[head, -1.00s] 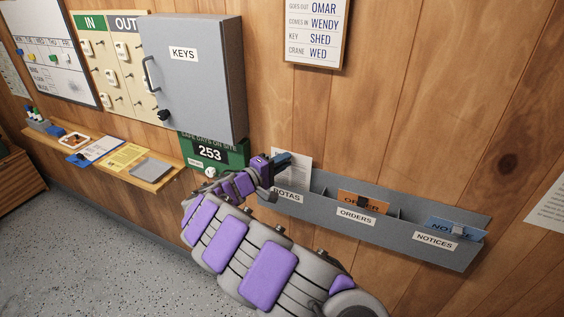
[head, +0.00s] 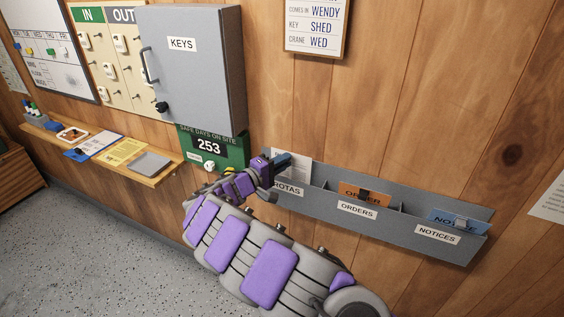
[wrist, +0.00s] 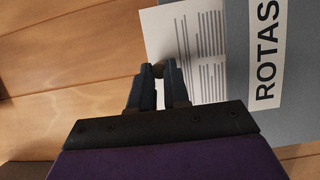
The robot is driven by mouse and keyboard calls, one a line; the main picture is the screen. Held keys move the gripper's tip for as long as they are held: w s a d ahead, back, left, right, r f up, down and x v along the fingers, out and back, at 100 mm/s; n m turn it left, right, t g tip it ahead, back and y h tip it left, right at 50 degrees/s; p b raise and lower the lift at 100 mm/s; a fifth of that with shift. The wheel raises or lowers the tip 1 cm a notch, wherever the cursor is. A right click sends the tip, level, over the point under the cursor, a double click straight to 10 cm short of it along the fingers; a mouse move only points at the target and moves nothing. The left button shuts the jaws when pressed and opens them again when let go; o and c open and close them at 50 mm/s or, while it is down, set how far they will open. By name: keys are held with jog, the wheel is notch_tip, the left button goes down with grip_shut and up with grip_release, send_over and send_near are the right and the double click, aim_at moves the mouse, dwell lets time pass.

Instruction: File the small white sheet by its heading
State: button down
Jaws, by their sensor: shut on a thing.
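The small white sheet (head: 299,168) stands upright at the left pocket of the grey wall rack (head: 375,226), labelled ROTAS (head: 289,188). In the wrist view, the sheet (wrist: 208,45) shows lines of print and its lower part is hidden behind the front panel with the ROTAS label (wrist: 266,55). My gripper (head: 288,159) is shut on the sheet near its upper edge; the fingertips (wrist: 158,72) also show in the wrist view. The heading cannot be read.
The middle pocket, ORDERS (head: 357,210), holds an orange card (head: 363,195). The right pocket, NOTICES (head: 437,235), holds a blue card (head: 459,222). A grey key cabinet (head: 192,75) juts from the wall at upper left. A shelf (head: 160,177) stands below it.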

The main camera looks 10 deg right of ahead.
jog(key=c, duration=1)
grip_release()
jog(key=shift+a, duration=0.15)
